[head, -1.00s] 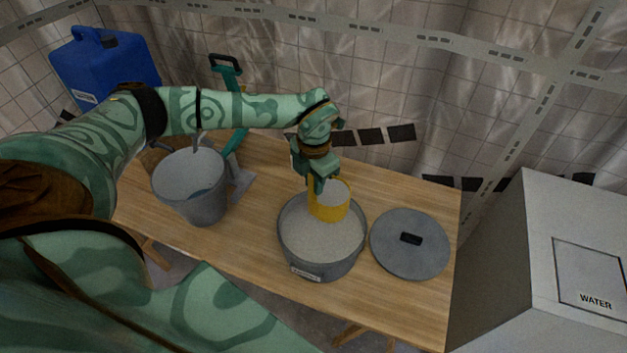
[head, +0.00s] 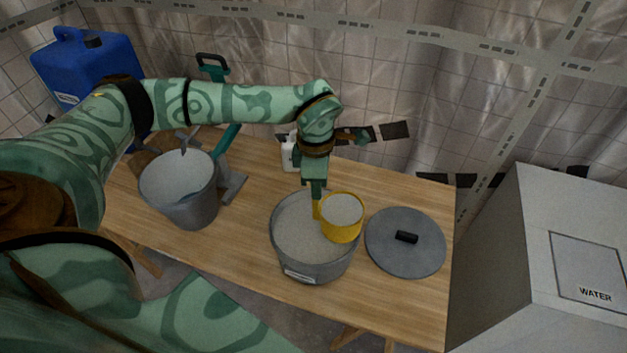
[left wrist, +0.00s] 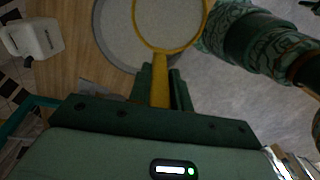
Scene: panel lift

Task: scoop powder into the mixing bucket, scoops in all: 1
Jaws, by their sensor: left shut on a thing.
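My left gripper (head: 316,197) is shut on the handle of a yellow scoop (head: 341,222). The scoop is upright and filled with pale grey powder. It is over the right side of the grey powder tub (head: 312,270), which holds more of the same powder (head: 298,232). The left wrist view shows the scoop (left wrist: 160,92) by its handle between the fingers, with the tub below. The grey mixing bucket (head: 190,208) stands at the left of the table, with a stirrer's shaft and a grey-blue content inside. My right gripper is not in view.
A round grey lid (head: 388,256) with a black handle lies right of the tub. A white bottle (head: 291,153) stands behind it. A teal stand (head: 226,143) is beside the bucket. The wooden table (head: 240,240) is clear between bucket and tub.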

